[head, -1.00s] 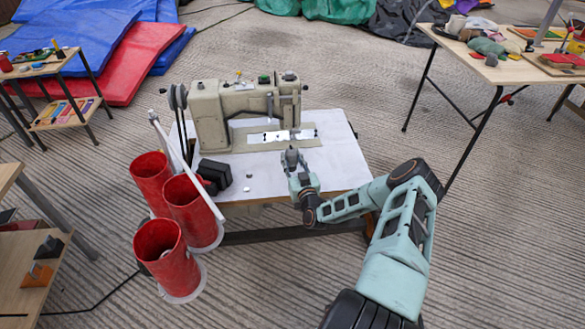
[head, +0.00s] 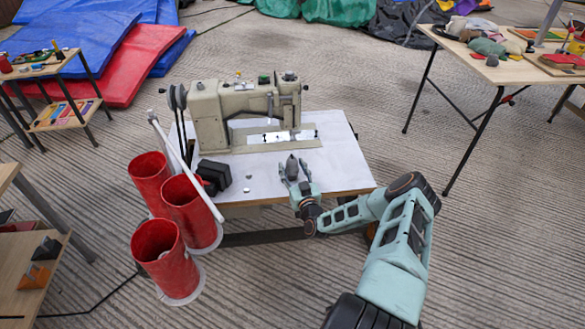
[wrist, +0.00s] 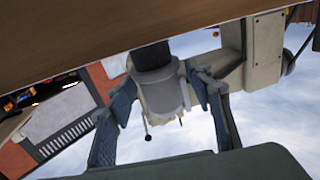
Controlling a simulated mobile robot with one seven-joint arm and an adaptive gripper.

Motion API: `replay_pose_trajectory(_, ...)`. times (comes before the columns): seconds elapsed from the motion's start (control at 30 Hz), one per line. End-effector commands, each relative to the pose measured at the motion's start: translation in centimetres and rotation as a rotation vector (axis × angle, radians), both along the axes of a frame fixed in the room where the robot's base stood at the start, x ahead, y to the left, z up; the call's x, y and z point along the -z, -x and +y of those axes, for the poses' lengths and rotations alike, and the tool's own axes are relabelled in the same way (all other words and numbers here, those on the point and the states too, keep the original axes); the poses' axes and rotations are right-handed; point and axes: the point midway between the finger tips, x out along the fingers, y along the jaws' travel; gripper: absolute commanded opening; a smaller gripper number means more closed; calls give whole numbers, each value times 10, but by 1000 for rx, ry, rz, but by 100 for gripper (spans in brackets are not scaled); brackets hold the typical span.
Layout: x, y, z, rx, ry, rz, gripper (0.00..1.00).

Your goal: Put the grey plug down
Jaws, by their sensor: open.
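The grey plug (head: 292,167) stands about upright at the front of the white-topped sewing table (head: 335,165), right of the middle. My gripper (head: 293,171) is around it from the front with its fingers spread. In the wrist view the plug (wrist: 154,62) is dark at its table end and lighter grey at the other, in an upside-down picture. The two blue-grey fingers (wrist: 163,92) stand either side of it, with a visible gap on at least the left. The plug's table end seems to meet the tabletop; the exact contact is hard to see.
A beige sewing machine (head: 212,112) stands behind the plug. A black box (head: 214,175) and small pale bits lie to the left. Red cylinders (head: 188,210) and a white bar flank the table's left side. The tabletop right of the plug is clear.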

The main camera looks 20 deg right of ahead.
Motion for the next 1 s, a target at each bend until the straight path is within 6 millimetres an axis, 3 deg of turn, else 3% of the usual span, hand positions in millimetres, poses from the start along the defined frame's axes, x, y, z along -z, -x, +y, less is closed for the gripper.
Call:
replay_pose_trajectory(0.2, -4, 4, 0, -1, 0, 1, 47)
replay_pose_trajectory(0.7, -3, 101, 13, -1, 0, 2, 47)
replay_pose_trajectory(1.0, -2, 120, 15, -1, 0, 0, 47)
